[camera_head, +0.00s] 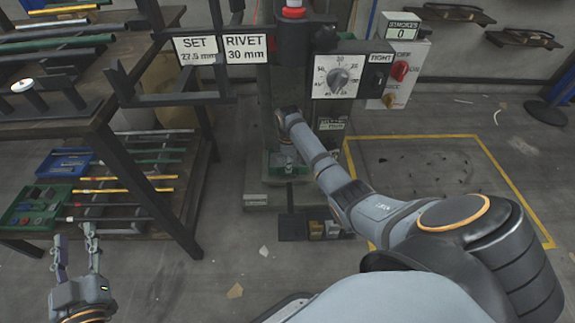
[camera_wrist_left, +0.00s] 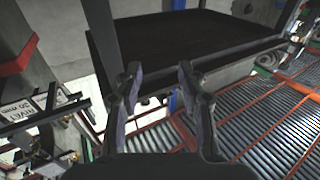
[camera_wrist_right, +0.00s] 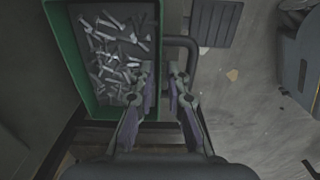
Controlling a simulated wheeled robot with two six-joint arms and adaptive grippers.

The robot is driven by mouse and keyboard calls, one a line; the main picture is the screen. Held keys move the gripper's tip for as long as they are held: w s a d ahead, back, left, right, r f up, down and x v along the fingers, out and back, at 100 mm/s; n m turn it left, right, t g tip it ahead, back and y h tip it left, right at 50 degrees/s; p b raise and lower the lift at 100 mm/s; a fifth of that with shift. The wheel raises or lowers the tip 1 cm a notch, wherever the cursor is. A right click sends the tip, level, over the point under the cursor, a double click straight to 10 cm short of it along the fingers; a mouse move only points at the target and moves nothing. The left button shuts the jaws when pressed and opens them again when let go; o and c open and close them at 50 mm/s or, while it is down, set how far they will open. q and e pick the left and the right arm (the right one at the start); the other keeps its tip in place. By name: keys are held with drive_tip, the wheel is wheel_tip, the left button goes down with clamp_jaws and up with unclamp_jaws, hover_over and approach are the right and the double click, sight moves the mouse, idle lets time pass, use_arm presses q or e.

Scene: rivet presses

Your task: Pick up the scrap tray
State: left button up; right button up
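The scrap tray is a green tray (camera_wrist_right: 69,65) with many small metal offcuts in it, in the right wrist view. A dark bar handle (camera_wrist_right: 194,50) stands out from its right side. In the head view its green edge (camera_head: 273,160) shows at the foot of the press, partly behind my right arm. My right gripper (camera_wrist_right: 163,70) is open, one finger over the tray's inside and the other outside its right wall, near the handle; contact cannot be told. My left gripper (camera_head: 76,240) is open and empty at the lower left, also seen in the left wrist view (camera_wrist_left: 159,70).
The press (camera_head: 337,76) with its dial stands behind the tray. A rack (camera_head: 130,165) at left holds rods, a blue bin (camera_head: 65,163) and another green bin (camera_head: 20,222) of small parts. A yellow floor outline (camera_head: 412,137) lies at right. Small debris dots the open floor.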

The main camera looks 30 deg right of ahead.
wheel_tip(320, 180, down, 3)
drive_tip(key=shift+r+b, duration=0.1)
drive_tip(key=shift+b, duration=0.55)
clamp_jaws()
use_arm(q)
wheel_tip(320, 180, up, 13)
drive_tip(key=s+t, duration=0.2)
drive_tip(key=t, duration=0.4)
drive_tip(key=shift+s+m+h, duration=0.25)
drive_tip(key=shift+m+h, duration=0.15)
